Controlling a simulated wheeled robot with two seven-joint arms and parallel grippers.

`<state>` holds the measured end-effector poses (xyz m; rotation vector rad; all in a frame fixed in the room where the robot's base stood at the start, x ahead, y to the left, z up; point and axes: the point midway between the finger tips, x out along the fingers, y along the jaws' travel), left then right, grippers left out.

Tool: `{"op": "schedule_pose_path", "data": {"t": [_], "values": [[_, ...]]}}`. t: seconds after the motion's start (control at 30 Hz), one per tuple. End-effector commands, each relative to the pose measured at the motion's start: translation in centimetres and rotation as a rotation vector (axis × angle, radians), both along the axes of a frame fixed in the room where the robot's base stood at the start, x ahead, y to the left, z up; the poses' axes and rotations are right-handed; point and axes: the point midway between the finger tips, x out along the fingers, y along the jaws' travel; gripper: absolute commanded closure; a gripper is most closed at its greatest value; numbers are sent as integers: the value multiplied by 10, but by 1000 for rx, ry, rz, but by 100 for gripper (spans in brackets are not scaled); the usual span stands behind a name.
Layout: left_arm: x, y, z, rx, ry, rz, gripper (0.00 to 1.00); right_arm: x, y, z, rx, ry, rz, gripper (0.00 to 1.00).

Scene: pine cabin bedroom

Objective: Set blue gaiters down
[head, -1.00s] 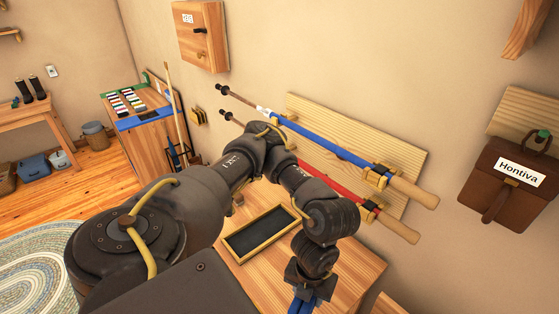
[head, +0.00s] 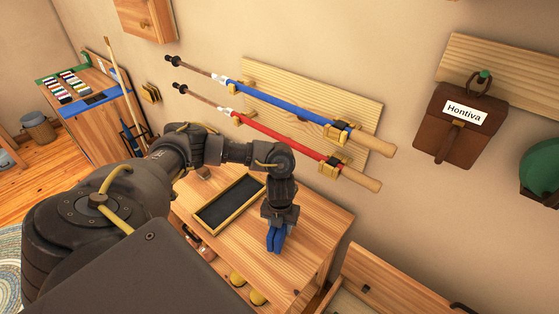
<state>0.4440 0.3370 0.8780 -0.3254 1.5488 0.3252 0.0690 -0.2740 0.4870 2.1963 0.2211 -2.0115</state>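The blue gaiters (head: 276,238) show as a small blue pair hanging below my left gripper (head: 278,222) in the head view. My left gripper points down and looks shut on their upper part. The gaiters are in front of the wooden cabinet top (head: 308,237), to the right of the black tray; whether they touch the wood I cannot tell. My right gripper is not in view.
A black tray with a yellowish rim (head: 229,202) lies on the cabinet top. Blue (head: 290,108) and red (head: 285,139) poles hang on a wall board above. A brown bag (head: 459,128) hangs at right. An open drawer (head: 372,285) is at lower right.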

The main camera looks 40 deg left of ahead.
Motion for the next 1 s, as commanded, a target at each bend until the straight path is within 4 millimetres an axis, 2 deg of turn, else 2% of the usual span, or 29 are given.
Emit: {"op": "schedule_pose_path", "data": {"t": [0.1,0.2,0.6,0.63,0.7,0.8,1.0], "values": [[-1,1,-18,1,4,3,86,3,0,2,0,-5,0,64],[-1,0,-28,1,3,1,86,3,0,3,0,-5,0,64],[-1,0,-34,1,1,0,86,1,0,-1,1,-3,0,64],[-1,0,-34,1,1,0,56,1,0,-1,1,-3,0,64],[-1,0,-33,1,1,0,47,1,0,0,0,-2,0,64],[-1,0,-33,1,1,0,36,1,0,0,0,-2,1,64],[-1,0,-33,1,1,0,36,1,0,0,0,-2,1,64]]}}
